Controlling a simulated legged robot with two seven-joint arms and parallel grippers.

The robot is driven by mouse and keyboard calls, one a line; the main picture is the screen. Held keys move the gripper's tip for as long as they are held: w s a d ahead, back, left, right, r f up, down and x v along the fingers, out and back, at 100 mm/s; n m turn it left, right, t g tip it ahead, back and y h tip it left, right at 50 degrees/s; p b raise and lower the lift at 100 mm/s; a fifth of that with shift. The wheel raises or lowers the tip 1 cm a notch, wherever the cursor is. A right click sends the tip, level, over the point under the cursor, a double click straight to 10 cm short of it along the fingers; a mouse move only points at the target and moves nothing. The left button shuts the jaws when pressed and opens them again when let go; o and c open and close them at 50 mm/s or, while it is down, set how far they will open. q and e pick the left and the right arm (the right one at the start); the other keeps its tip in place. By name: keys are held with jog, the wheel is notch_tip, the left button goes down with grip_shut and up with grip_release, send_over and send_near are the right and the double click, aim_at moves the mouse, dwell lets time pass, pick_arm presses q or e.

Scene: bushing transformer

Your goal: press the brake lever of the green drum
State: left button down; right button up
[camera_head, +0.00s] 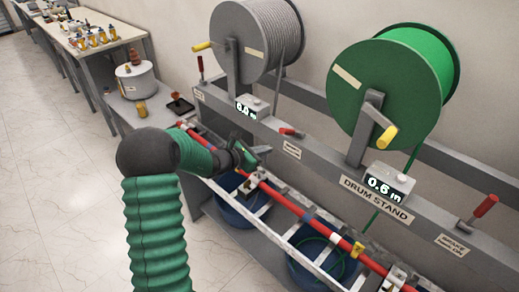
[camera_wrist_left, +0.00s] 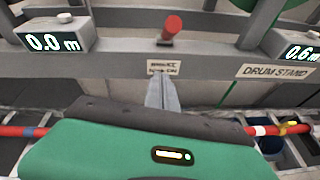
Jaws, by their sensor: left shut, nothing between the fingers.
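The green drum (camera_head: 385,95) hangs on the drum stand (camera_head: 330,172), with a yellow crank and a 0.6 m display (camera_head: 390,178) below. A red-handled lever (camera_head: 487,205) stands tilted up to its right. Another red lever (camera_head: 290,132) lies low between the two drums; it also shows in the left wrist view (camera_wrist_left: 172,25), seen nearly end-on. My left gripper (camera_head: 248,158) is shut and empty, in front of the stand beam, below and left of the middle lever. Its fingertips (camera_wrist_left: 162,85) show below a small label. My right gripper is out of view.
A grey cable drum (camera_head: 262,40) with a 0.0 m display (camera_head: 250,107) is left. A red lever (camera_head: 200,68) stands at the far left. A red rail (camera_head: 285,200) and ladder-like tray run below, over blue bins (camera_head: 240,205). A bench (camera_head: 90,40) stands behind left.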

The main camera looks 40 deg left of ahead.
aim_at(291, 132)
pick_arm(q)
jog(key=w+d+r+p, duration=0.1)
jog(key=w+r+p, duration=0.1)
jog(key=w, duration=0.3)
jog(key=shift+w+d, duration=0.3)
jog(key=shift+d, duration=0.05)
jog(key=shift+a, duration=0.1)
